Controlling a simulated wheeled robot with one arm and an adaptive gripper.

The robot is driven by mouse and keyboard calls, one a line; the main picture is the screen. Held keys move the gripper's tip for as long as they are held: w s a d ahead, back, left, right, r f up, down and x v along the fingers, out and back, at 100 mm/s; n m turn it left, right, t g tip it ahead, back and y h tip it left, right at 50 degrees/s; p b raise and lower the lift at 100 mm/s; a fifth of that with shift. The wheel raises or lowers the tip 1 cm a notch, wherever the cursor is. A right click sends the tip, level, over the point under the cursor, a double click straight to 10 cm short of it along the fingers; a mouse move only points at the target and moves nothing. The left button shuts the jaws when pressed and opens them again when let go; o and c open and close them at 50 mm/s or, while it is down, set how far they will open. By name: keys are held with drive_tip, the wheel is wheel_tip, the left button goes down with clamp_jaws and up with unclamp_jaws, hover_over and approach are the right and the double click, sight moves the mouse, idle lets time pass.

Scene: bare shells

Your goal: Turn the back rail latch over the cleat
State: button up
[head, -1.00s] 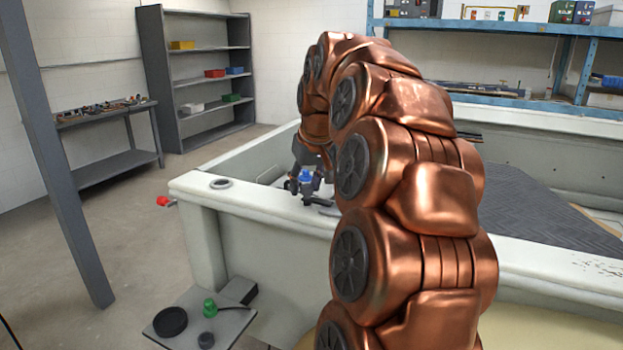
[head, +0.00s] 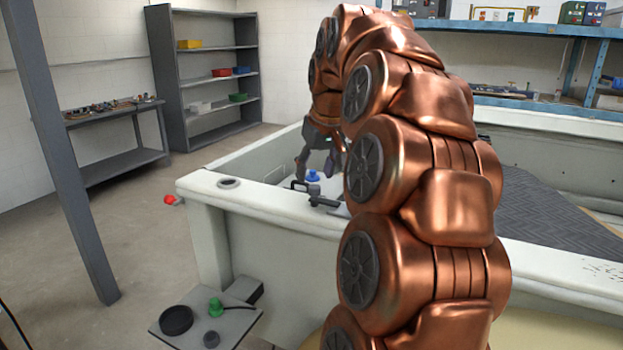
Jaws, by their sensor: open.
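My gripper (head: 318,172) is open and empty. It hangs above the near rail (head: 260,197) of the white shell, with its fingers spread and pointing down. A blue knob (head: 313,176) shows below and between the fingers, apart from them as far as I can see. Just in front of it on the rail sit a small dark bracket-like piece (head: 299,186) and a flat dark lever (head: 323,201) pointing right. Which of these is the latch and which the cleat is too small to tell. My copper arm hides the rail to the right of them.
A small grey side shelf (head: 240,322) holds a green knob (head: 215,306) and a black round piece (head: 176,320).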

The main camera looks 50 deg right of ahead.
drive_tip(key=shift+v, duration=2)
drive_tip(key=shift+f, duration=0.15)
